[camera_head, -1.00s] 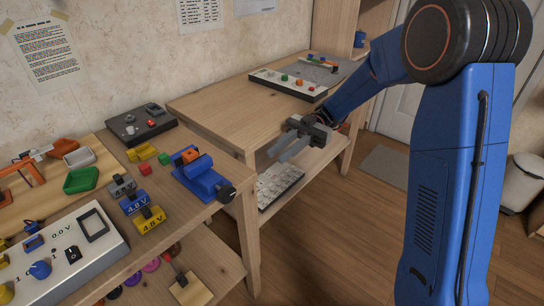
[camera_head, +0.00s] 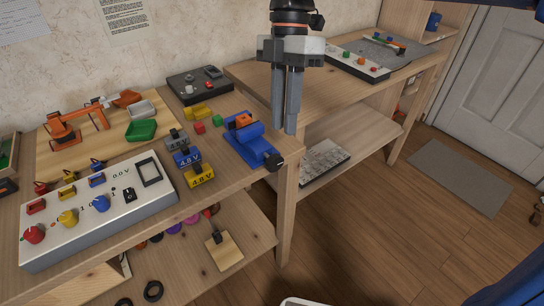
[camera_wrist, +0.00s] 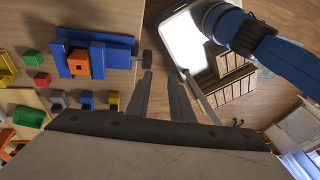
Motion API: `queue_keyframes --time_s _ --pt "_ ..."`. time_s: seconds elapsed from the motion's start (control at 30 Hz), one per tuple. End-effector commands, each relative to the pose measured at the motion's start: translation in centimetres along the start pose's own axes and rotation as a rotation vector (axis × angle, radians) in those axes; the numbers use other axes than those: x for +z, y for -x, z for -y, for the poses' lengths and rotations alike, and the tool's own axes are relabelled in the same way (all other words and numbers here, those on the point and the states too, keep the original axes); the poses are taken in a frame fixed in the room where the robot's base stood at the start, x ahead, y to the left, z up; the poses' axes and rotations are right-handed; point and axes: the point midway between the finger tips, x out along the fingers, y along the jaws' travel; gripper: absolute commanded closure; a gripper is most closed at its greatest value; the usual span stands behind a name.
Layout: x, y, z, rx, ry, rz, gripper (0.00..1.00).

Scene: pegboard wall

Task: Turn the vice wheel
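The blue vice (camera_head: 248,146) sits at the right front edge of the left table, with an orange block (camera_head: 243,120) between its jaws. Its dark wheel (camera_head: 273,161) sticks out past the table edge. In the wrist view the vice (camera_wrist: 100,57) lies at upper left and the wheel (camera_wrist: 147,60) is just beyond the left fingertip. My gripper (camera_head: 284,131) points down beside the vice, above and slightly right of the wheel in the head view. Its two fingers are parallel with a gap between them, and nothing is held (camera_wrist: 159,77).
Battery blocks (camera_head: 200,177) and a white control panel (camera_head: 110,218) lie left of the vice. Small red and green cubes (camera_head: 218,120) are behind it. The floor (camera_head: 400,240) to the right is open.

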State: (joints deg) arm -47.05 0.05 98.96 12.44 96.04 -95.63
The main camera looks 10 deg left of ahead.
Motion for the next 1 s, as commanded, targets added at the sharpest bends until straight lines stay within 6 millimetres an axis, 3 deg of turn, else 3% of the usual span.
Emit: queue_keyframes --time_s 0.2,0.43,0.67,1.0 --pt "-3.4 4.3 0.9 0.166 -0.028 0.177 0.80" --pt "-4.5 6.2 1.3 0.245 -0.049 0.236 0.80" --pt "-4.0 4.2 0.9 0.244 -0.050 0.237 0.80" --pt "-2.6 -1.5 -0.5 0.243 -0.050 0.236 0.80"
